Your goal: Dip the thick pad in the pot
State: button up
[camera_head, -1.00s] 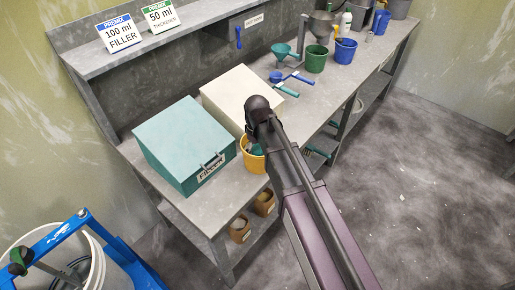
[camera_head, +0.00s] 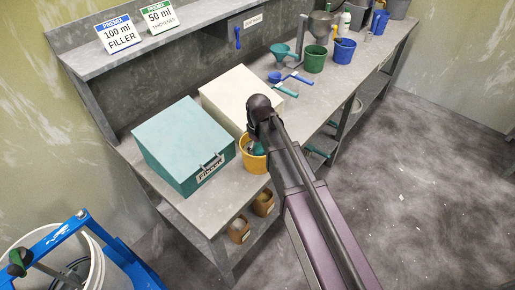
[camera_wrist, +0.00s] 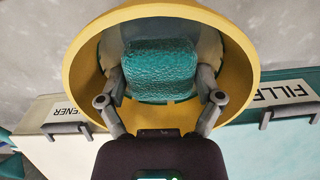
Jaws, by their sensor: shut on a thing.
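The pot (camera_head: 257,164) is a yellow bucket on the bench, right of the teal filler box. In the wrist view, its yellow rim (camera_wrist: 88,60) surrounds my fingertips and the pad. The thick pad (camera_wrist: 160,68) is a teal, rough-textured block. My gripper (camera_wrist: 162,85) is shut on it, one finger on each side, with the pad inside the pot's mouth. In the head view my wrist hides most of the gripper. How deep the pad sits, and whether it touches anything below, I cannot tell.
The teal filler box (camera_head: 185,145) and a cream box (camera_head: 240,95) stand close to the pot. A blue scoop (camera_head: 275,77), a green bucket (camera_head: 315,60) and a blue bucket (camera_head: 344,52) are farther along the bench. A blue-framed pail (camera_head: 75,245) stands at lower left. The floor at right is clear.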

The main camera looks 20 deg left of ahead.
aim_at(256, 148)
jog(key=shift+s+a, duration=0.25)
jog(key=shift+s, duration=0.25)
dwell(0.6)
jog(key=shift+r, duration=0.1)
notch_tip(256, 148, up, 10)
jog(key=p, duration=1)
dwell(0.5)
dwell(1.5)
jog(key=shift+f+b, duration=0.8)
jog(key=shift+f, duration=0.05)
dwell(0.8)
